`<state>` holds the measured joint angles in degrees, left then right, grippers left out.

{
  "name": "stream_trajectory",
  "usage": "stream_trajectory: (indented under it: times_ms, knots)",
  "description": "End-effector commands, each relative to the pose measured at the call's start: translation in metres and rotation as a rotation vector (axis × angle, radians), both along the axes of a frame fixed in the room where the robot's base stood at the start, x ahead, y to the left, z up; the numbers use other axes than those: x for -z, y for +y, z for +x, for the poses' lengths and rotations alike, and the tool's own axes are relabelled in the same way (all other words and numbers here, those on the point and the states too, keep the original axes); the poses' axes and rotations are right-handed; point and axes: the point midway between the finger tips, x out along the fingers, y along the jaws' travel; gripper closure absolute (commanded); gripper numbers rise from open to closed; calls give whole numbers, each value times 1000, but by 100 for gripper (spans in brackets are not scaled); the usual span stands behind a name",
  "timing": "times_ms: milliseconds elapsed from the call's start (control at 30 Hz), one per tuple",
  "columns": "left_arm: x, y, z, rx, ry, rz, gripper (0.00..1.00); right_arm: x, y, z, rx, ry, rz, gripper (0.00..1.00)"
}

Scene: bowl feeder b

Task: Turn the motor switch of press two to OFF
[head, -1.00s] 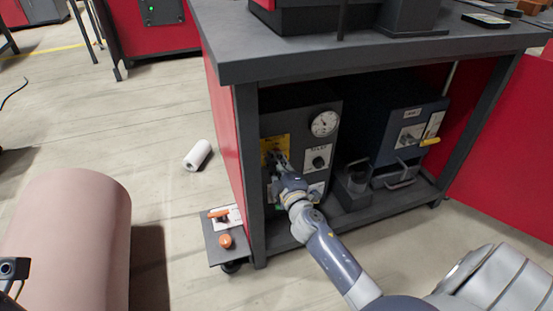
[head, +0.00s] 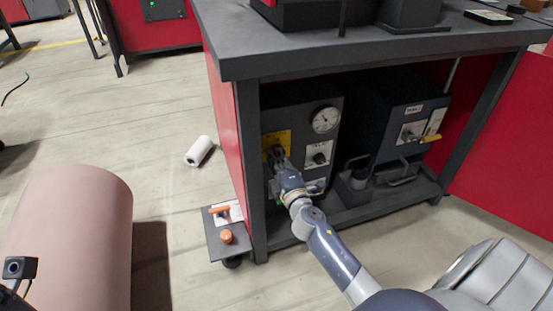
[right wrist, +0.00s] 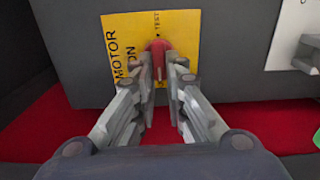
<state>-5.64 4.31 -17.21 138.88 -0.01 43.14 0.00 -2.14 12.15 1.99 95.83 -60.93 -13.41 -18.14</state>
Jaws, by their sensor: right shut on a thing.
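The motor switch (right wrist: 158,48) is a small red knob on a yellow plate lettered MOTOR, ON and TEST; any OFF mark is hidden or out of frame. The yellow plate (head: 283,139) is on the front of the dark grey box (head: 299,117) under the bench. My right gripper (right wrist: 159,72) is shut on the red knob, with one finger on each side. In the head view my right gripper (head: 277,154) covers the knob. My left gripper is not in view.
A gauge (head: 325,119) and a black knob (head: 319,158) are right of the yellow plate. A blue-grey box (head: 411,122) with a yellow handle stands farther right. The bench top (head: 370,56) overhangs both. A bench leg (head: 251,175) stands close left of my arm.

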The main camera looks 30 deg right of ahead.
Motion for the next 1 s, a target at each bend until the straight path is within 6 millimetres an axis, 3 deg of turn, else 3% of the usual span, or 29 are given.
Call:
stream_trajectory:
  times_ms: [167,200,300,733,1000]
  knots:
    - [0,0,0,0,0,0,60,2,2,0,-3,3,-2,100]
    - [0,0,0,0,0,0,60,2,2,0,-3,3,-2,86]
    - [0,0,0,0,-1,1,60,1,1,0,-3,2,-1,68]
    - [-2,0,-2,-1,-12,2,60,1,3,-7,-2,1,0,68]
    - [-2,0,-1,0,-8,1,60,2,13,-52,0,3,4,68]
